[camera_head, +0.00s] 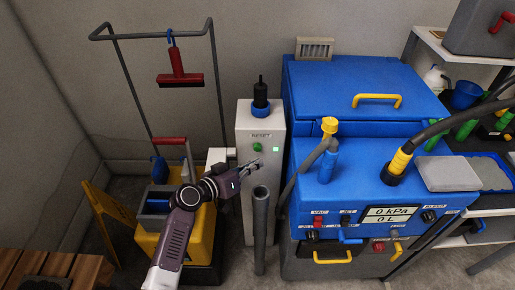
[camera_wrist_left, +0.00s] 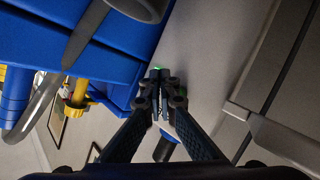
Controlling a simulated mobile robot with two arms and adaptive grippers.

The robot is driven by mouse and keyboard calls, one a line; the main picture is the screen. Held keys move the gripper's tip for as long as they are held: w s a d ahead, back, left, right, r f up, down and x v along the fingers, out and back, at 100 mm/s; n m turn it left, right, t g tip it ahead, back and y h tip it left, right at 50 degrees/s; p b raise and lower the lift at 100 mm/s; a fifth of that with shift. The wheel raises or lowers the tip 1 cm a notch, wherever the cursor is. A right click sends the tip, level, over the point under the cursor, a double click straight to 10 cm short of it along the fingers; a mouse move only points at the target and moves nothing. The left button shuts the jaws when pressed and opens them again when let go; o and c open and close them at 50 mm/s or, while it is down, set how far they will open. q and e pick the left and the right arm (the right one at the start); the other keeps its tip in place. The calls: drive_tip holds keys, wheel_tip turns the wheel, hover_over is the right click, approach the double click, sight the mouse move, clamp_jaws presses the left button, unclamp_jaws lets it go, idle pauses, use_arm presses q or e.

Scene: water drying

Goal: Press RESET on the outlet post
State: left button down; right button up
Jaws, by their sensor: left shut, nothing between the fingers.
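The outlet post (camera_head: 244,205) is a pale grey upright box with a black-and-blue fitting (camera_head: 260,98) on top. Its front carries a RESET label (camera_head: 261,134), a round green button (camera_head: 257,147) and a small lit green square (camera_head: 276,149). My left gripper (camera_head: 256,164) is shut and empty in front of the post, just below the button in the head view. In the left wrist view its closed fingertips (camera_wrist_left: 160,74) lie over the pale post face (camera_wrist_left: 203,45), beside a green glow. Contact cannot be told. My right gripper is out of view.
A grey pipe (camera_head: 260,225) stands just in front of the post. A blue machine (camera_head: 340,190) with hoses and gauges is close on the right.

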use_arm(q)
drive_tip(key=shift+s+r+p, duration=0.1)
drive_tip(key=shift+s+p, duration=0.35)
drive_tip(key=shift+s, duration=1.3)
